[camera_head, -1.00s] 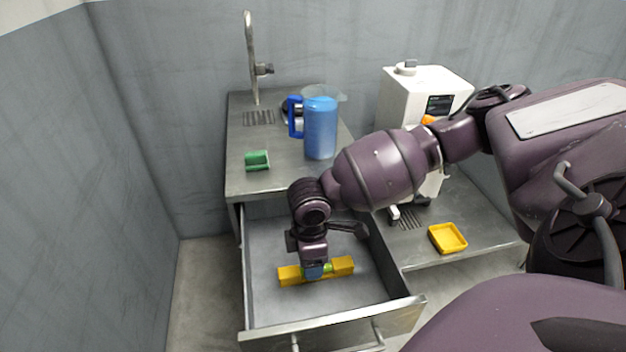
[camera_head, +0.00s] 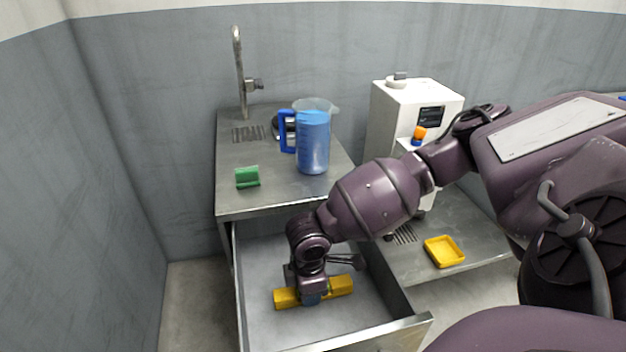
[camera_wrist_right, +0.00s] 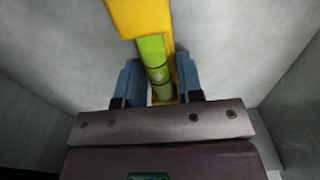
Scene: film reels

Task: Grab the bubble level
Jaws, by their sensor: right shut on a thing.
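The bubble level is a yellow bar (camera_head: 341,286) with a green vial (camera_wrist_right: 154,60). It lies in the open drawer in the head view. My right gripper (camera_head: 313,298) reaches down into the drawer and is shut on the middle of the level. In the right wrist view the blue fingers of the right gripper (camera_wrist_right: 157,85) stand on both sides of the level at the green vial. The level's middle is hidden behind the gripper in the head view. My left gripper is not in view.
The open drawer (camera_head: 380,335) has walls close around the right gripper. On the counter (camera_head: 275,200) above stand a blue pitcher (camera_head: 313,145), a green block (camera_head: 247,177) and a tap (camera_head: 240,75). A yellow tray (camera_head: 444,252) and a white machine (camera_head: 400,110) are at the right.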

